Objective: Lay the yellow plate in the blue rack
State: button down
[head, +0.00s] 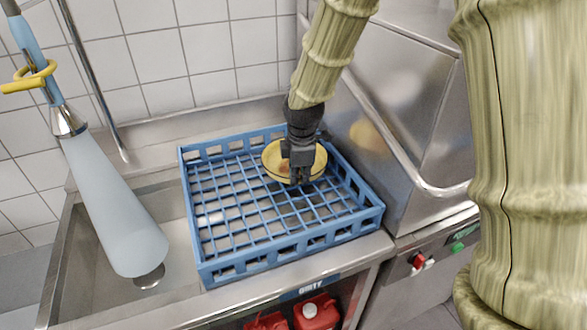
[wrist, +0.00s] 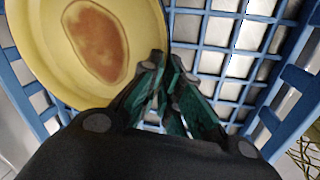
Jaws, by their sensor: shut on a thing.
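The yellow plate (head: 272,161) is at the back right part of the blue rack (head: 240,258), inside its walls in the head view. It looks roughly flat, but I cannot tell whether it rests on the grid. In the wrist view the plate (wrist: 36,40) fills the upper left and has a brown stain (wrist: 97,40) on its face. My gripper (head: 300,180) is over the plate, pointing down, and hides part of it. In the wrist view my gripper's fingers (wrist: 168,95) are close together at the plate's rim, shut on it. The rack's grid (wrist: 225,60) shows beside them.
The rack stands on a steel counter (head: 340,255). A sink (head: 100,250) with a hanging spray hose (head: 110,200) is at the left. A steel dishwasher (head: 410,110) stands close at the right. Red canisters (head: 316,313) are below the counter. The rack's left and front grid is bare.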

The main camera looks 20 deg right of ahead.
jog(key=w, duration=0.2)
jog(key=w+p, duration=0.1)
jog(key=w, duration=0.3)
jog(key=shift+w+d+f, duration=0.1)
jog(key=shift+d+f, duration=0.2)
jog(key=shift+d, duration=0.1)
jog(key=shift+f+p, duration=0.8)
jog(key=shift+f, duration=0.95)
jog(key=shift+f, duration=0.1)
jog(key=c, duration=1.6)
grip_release()
jog(key=shift+c, duration=0.2)
notch_tip(320, 180, up, 12)
jog(key=s+b, duration=0.2)
jog(key=shift+a, duration=0.2)
